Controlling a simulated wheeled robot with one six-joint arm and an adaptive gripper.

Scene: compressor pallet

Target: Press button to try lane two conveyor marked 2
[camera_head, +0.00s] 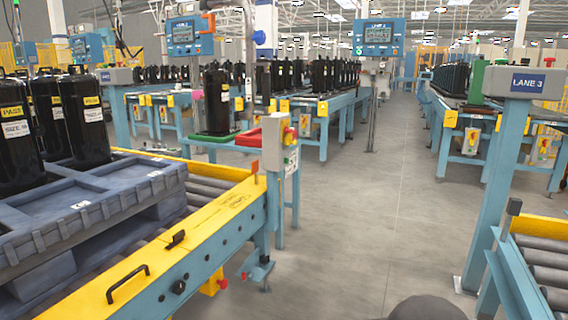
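A grey control box (275,146) stands on a post at the end of the yellow-sided roller conveyor (215,225), left of centre. A small blue sign (106,76) on a grey head at the left is too small to read. A blue sign reading LANE 3 (527,84) is on a post at the right. I cannot make out a 2 on any conveyor or button. My gripper is not in view.
A grey slatted pallet (85,205) with black compressors (82,120) sits on the near left conveyor. Another roller conveyor (545,262) is at the right edge. An open grey floor aisle (370,210) runs between them. Compressor-laden lines and blue screens (378,36) stand behind.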

